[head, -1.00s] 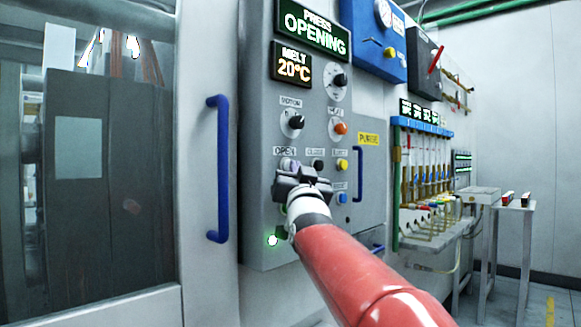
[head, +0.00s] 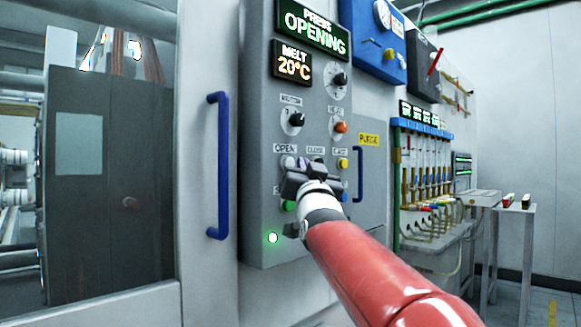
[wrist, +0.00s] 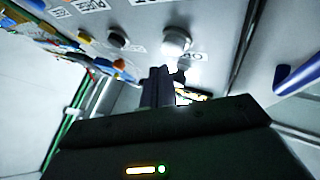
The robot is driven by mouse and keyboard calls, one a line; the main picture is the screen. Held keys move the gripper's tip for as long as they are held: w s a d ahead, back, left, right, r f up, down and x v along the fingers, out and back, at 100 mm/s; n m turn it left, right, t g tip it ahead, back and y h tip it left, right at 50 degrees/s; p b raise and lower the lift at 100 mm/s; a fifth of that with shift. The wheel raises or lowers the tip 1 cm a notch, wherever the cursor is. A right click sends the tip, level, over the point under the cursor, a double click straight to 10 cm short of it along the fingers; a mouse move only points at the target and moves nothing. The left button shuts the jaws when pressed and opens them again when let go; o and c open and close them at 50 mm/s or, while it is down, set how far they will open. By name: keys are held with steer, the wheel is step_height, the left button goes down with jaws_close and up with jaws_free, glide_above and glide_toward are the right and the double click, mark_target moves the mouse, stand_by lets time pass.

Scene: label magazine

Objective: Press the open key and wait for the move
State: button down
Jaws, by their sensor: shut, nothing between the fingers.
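The open key (head: 288,162) is a pale round button under the OPEN label on the grey control panel (head: 262,215). In the wrist view it seems to be the pale round knob (wrist: 176,40) above the fingertips. My gripper (head: 305,173) is shut and empty, in front of the key row to the lower right of the open key. In the wrist view my gripper (wrist: 160,82) appears apart from that knob. The lit display (head: 313,25) reads PRESS OPENING. Behind the glass stands a dark press block (head: 110,190). My gripper partly hides the lower keys.
A blue door handle (head: 215,165) juts out left of the panel, and another blue handle (head: 358,174) is on its right. A yellow key (head: 342,163) sits near my gripper. Flow tubes (head: 425,165) and a small table (head: 515,210) stand farther right.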

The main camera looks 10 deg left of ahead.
steer(key=shift+s+d+b, duration=0.65)
steer(key=shift+s+d, duration=0.05)
steer(key=shift+d, duration=0.15)
steer(key=shift+s+d+b, duration=0.65)
steer(key=shift+d, duration=0.2)
steer(key=s+d+f+g+h, duration=0.1)
steer(key=s+d+f+g, duration=0.25)
steer(key=f, duration=0.35)
steer(key=s+d+f+g+h, duration=0.1)
steer(key=s+d+f+g, duration=0.2)
steer(key=f, duration=0.5)
steer(key=s+d+f+g+h, duration=0.1)
steer(key=s+d+f+g, duration=0.15)
steer(key=d+f, duration=0.35)
steer(key=s+d+f+g+h, duration=0.1)
steer(key=s+f+g, duration=0.3)
steer(key=s+f, duration=0.8)
steer(key=s+d+f+g+h, duration=0.2)
steer(key=s+d+f+g, duration=0.1)
steer(key=s+f, duration=0.9)
step_height(320, 180, down, 3)
steer(key=shift+s+d+f+g, duration=0.1)
steer(key=shift+s+d+g, duration=0.15)
steer(key=shift+g, duration=0.35)
